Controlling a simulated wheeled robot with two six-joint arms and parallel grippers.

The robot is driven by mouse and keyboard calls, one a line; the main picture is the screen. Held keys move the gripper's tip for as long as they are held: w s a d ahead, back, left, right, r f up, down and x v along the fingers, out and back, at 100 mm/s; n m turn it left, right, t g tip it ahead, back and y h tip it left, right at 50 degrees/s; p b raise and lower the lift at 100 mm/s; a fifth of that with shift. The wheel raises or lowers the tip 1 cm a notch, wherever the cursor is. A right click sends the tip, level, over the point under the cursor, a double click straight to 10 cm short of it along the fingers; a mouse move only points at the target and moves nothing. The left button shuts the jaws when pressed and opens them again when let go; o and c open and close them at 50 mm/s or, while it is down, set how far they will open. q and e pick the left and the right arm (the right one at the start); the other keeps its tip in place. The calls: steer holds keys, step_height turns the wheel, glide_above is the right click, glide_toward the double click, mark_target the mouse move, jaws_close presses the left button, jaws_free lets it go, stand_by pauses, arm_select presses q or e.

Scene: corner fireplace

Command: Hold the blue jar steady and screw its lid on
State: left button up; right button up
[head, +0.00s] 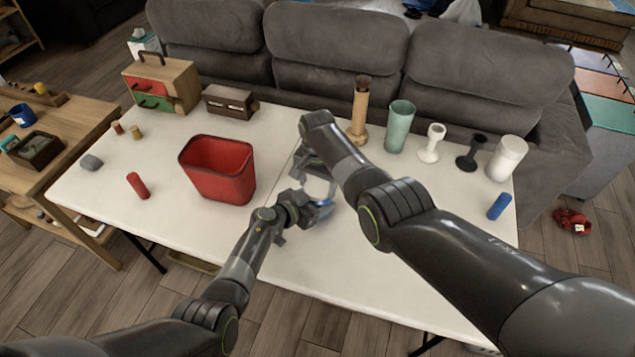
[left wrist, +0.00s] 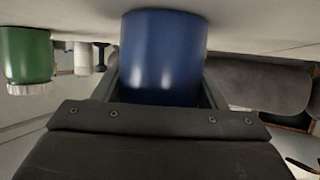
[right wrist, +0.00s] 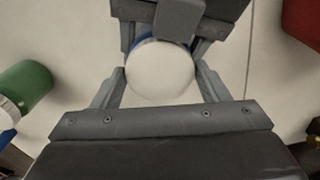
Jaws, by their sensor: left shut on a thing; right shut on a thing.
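The blue jar (head: 322,210) stands on the white table, mostly hidden by my arms in the head view. My left gripper (head: 305,212) is shut on its side; in the left wrist view the blue jar (left wrist: 162,55) fills the space between the fingers. A round white lid (right wrist: 160,74) sits over the jar's top, with a blue rim showing at its far edge. My right gripper (right wrist: 160,80) is shut on the lid from above, one finger on each side. The head view shows the white lid (head: 317,187) too. I cannot tell how far it is threaded.
A green jar with a white cap (right wrist: 25,92) is close by, hidden in the head view. A red bin (head: 217,170) stands left of the arms. A wooden vase (head: 359,110), a teal glass (head: 399,126) and a white canister (head: 507,158) stand along the back. The front right tabletop is clear.

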steer(key=o, duration=1.2)
steer(key=shift+c, duration=0.2)
step_height(320, 180, up, 12)
arm_select(q)
steer(key=o, duration=2)
steer(key=shift+c, duration=0.2)
